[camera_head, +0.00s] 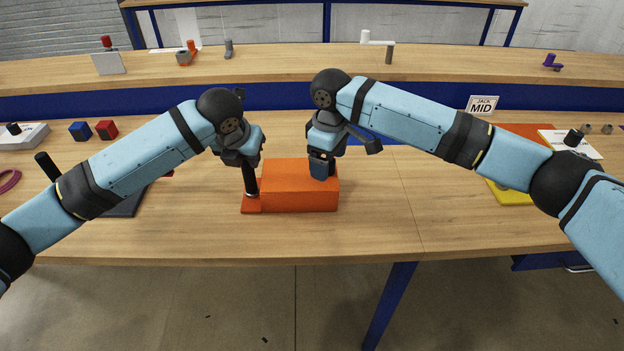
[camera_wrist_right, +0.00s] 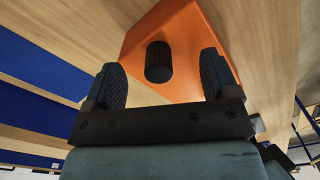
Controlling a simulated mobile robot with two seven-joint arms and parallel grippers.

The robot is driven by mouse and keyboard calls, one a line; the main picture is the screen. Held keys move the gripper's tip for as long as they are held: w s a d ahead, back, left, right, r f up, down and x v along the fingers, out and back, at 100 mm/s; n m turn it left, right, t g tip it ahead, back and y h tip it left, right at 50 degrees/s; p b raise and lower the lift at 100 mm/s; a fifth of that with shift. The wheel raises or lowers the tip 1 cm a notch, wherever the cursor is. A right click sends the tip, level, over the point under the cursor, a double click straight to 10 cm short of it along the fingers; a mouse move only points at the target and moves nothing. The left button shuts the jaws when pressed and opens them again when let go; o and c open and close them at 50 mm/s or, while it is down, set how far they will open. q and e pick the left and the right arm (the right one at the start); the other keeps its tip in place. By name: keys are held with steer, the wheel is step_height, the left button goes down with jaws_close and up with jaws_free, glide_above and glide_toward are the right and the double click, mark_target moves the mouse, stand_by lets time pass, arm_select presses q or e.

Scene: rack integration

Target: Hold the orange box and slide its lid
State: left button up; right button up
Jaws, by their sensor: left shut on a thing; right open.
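The orange box (camera_head: 298,196) sits on the table in the middle of the head view, with a low orange ledge (camera_head: 251,204) at its left end. A black upright handle (camera_head: 250,181) rises from that ledge. My left gripper (camera_head: 248,163) is shut on this handle. My right gripper (camera_head: 321,168) is over the right part of the box top and is open. In the right wrist view its two fingers (camera_wrist_right: 162,82) stand on either side of a short black knob (camera_wrist_right: 158,62) on the orange top, with gaps. Any lid seam cannot be made out.
Blue and red blocks (camera_head: 106,130) lie at the left. A yellow piece (camera_head: 512,196) and white plate lie at the right. A "JACK MID" sign (camera_head: 482,104) stands behind. The table front (camera_head: 300,240) is clear.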

arm_select(q)
steer(key=shift+f, duration=0.15)
arm_select(e)
steer(key=shift+r, duration=3.5)
step_height(320, 180, up, 12)
arm_select(q)
steer(key=o, duration=0.9)
